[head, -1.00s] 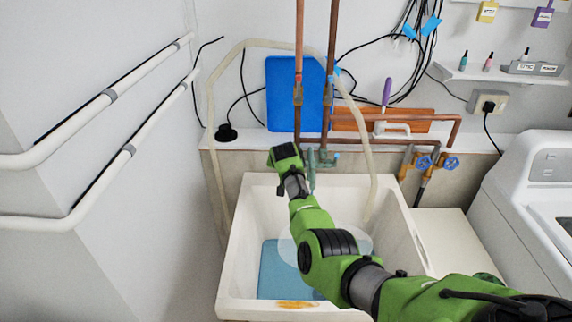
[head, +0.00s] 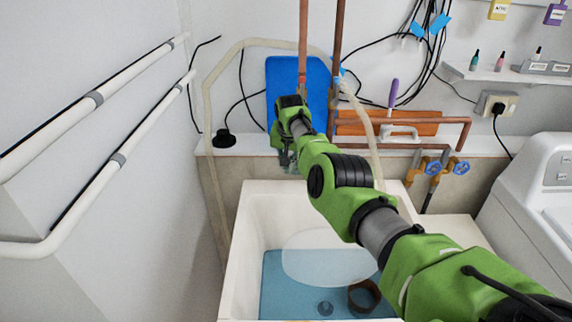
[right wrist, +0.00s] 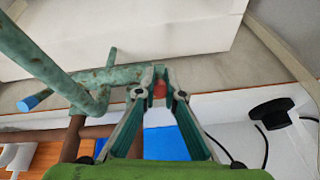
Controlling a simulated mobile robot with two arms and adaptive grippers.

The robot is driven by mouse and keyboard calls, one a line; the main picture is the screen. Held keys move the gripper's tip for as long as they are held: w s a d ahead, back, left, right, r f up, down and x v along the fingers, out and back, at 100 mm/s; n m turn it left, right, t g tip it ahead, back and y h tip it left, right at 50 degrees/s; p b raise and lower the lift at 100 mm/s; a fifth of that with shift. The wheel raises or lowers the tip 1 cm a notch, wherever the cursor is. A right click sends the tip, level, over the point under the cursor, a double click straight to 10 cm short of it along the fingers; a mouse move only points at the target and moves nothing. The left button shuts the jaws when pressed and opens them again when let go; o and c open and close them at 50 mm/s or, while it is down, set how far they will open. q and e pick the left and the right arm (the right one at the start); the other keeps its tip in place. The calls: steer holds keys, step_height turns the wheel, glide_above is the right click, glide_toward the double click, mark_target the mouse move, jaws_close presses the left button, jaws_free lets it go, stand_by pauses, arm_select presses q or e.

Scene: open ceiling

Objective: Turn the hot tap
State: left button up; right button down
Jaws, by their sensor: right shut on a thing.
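The hot tap's red-tipped handle (right wrist: 159,89) shows in the right wrist view between the fingertips of my right gripper (right wrist: 158,84). The fingers are closed in around it and hold it. The green, weathered tap body (right wrist: 92,90) runs to the left, with a blue-tipped handle (right wrist: 32,101) at its far side. In the head view my right gripper (head: 287,160) is at the wall behind the sink, and my arm and gripper hide most of the tap. My left gripper is not in view.
The white sink (head: 238,235) is below, with a blue bottom and a brown ring (head: 364,296) in it. A blue board (head: 318,85) and copper pipes (head: 335,60) stand behind the gripper. Blue valves (head: 461,168) are to the right, near a white washer (head: 545,190).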

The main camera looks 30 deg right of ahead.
steer(key=shift+s+a+f, duration=0.1)
steer(key=shift+f, duration=0.1)
steer(key=c, duration=2.1)
jaws_free()
steer(key=shift+c, duration=0.2)
steer(key=shift+r, duration=0.1)
steer(key=shift+r, duration=0.1)
steer(key=shift+s+r, duration=0.1)
steer(key=shift+r, duration=0.7)
steer(key=v, duration=1)
